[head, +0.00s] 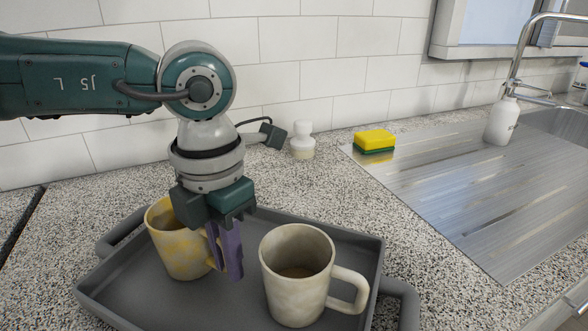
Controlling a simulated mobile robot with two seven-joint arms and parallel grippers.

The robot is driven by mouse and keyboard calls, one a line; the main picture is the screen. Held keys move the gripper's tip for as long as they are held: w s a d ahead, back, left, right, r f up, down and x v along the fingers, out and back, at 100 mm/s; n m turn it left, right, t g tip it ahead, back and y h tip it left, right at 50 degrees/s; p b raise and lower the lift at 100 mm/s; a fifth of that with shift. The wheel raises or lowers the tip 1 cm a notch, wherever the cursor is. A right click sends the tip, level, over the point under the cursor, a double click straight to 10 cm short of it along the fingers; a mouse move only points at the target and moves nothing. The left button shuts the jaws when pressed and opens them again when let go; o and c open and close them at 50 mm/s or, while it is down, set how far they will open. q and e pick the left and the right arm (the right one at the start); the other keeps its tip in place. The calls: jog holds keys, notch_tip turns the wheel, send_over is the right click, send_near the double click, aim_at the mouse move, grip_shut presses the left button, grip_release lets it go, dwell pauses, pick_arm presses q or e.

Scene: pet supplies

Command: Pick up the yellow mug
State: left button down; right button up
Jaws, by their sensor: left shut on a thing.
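The yellow mug (178,249) stands upright on a dark grey tray (131,293), at the tray's left side. Its surface is mottled yellow and grey. My left gripper (228,262) comes down from above on the mug's right side, fingers pointing down. Its purple fingers are shut on the mug's handle, which they largely hide. The mug's base appears to be at the tray floor; I cannot tell if it is lifted. My right gripper is not in view.
A cream mug (297,277) with its handle to the right stands on the tray close to my gripper. Behind are a white bottle (303,141) and a yellow-green sponge (374,142). A white soap bottle (501,121) stands near the sink. Speckled counter (350,210) is clear right of the tray.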

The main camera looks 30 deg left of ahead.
pick_arm(q)
notch_tip(320, 180, up, 20)
dwell(0.5)
